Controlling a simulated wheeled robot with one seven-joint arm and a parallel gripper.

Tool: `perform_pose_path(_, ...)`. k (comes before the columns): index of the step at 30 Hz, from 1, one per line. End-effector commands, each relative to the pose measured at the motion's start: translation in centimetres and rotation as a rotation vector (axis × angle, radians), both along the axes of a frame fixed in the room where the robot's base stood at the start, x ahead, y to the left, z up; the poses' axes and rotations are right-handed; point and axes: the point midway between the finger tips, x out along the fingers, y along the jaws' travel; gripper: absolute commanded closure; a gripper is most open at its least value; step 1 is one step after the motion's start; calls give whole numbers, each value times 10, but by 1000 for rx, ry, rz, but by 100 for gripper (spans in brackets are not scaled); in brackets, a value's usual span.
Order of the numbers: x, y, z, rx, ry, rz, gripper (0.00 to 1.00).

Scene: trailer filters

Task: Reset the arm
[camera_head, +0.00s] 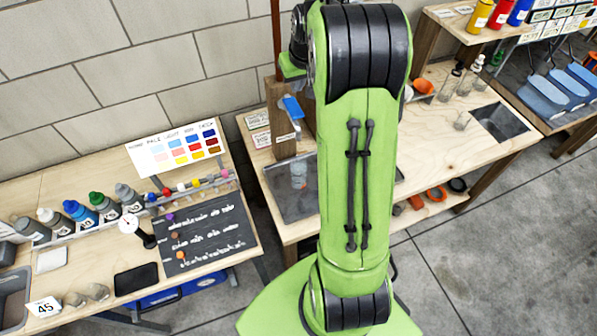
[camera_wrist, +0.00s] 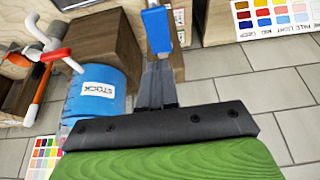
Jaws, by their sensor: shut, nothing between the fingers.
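My green arm (camera_head: 345,185) with black joints fills the middle of the head view, raised in front of the benches. My gripper (camera_wrist: 157,68) shows in the wrist view, with its dark fingers together and nothing held. In the head view I cannot make out its fingertips. A blue piece (camera_wrist: 157,30) appears just past the fingertips in the wrist view; whether they touch it I cannot tell. A blue piece (camera_head: 292,107) also shows by a wooden post left of my arm in the head view.
A left bench (camera_head: 200,262) holds bottles, a colour chart (camera_head: 178,147) and a black written board (camera_head: 205,232). A wooden bench (camera_head: 450,140) with glassware stands behind my arm. A blue STOCK container (camera_wrist: 95,95) is left of my gripper. Grey floor (camera_head: 480,250) is open at lower right.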

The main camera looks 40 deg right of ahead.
Motion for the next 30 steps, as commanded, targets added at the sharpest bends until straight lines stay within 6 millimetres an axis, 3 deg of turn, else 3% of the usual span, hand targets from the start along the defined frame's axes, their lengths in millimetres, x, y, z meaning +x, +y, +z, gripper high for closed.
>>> perform_pose_path(10,-1,3,-1,0,-1,3,100)
perform_pose_path(14,-19,43,18,-6,-18,39,100)
perform_pose_path(18,-76,116,38,-11,-40,104,100)
perform_pose_path(21,-128,158,38,-12,-55,150,100)
perform_pose_path(24,-182,190,26,-13,-70,193,100)
perform_pose_path(27,-227,208,7,-13,-82,228,100)
perform_pose_path(30,-254,215,-7,-12,-89,249,100)
